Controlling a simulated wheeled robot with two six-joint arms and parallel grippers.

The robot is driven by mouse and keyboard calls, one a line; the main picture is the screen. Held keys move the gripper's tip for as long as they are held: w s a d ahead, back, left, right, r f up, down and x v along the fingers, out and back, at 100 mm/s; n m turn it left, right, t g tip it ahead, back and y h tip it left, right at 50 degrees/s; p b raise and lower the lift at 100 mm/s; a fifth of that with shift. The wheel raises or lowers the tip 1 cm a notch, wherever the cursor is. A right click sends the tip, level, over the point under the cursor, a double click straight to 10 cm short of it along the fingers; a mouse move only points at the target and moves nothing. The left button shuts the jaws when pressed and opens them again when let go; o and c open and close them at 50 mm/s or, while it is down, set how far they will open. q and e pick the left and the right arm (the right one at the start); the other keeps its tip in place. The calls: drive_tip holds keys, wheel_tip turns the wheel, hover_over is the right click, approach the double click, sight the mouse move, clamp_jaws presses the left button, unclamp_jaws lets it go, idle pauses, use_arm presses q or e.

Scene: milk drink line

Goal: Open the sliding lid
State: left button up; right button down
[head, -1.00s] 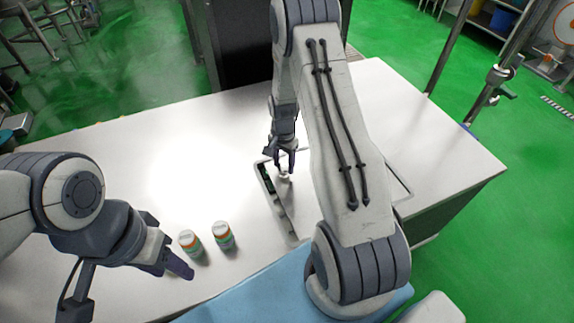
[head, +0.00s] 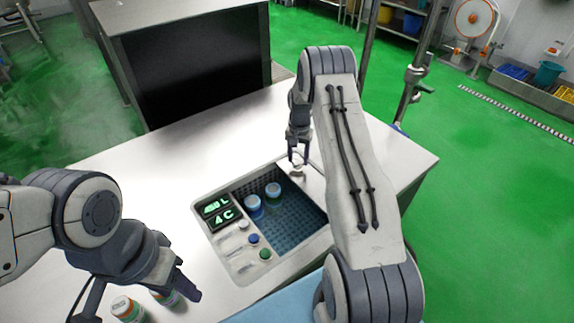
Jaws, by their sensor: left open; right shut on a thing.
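The sliding lid (head: 313,182) is a pale panel at the right side of a recessed bin, partly hidden behind my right arm. My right gripper (head: 298,163) is shut on the lid's small light knob (head: 297,171). The bin (head: 288,227) lies uncovered over a wide area and has dark blue perforated walls. Two blue-and-white containers, one at the left (head: 253,207) and one at the right (head: 273,191), stand inside it. My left gripper (head: 187,283) is open and empty at the lower left, away from the lid.
A control panel (head: 222,248) with green displays and several round buttons borders the bin's left side. Two orange-and-green bottles, one nearer (head: 126,308) and one partly hidden (head: 163,298), stand beside my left gripper. The white counter (head: 170,165) is clear behind.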

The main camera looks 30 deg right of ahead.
drive_tip(key=shift+w+d, duration=0.2)
drive_tip(key=shift+d, duration=0.7)
drive_tip(key=shift+c, duration=1.3)
unclamp_jaws()
wheel_tip(320, 180, up, 10)
drive_tip(key=shift+r+b, duration=0.25)
drive_tip(key=shift+b, duration=0.05)
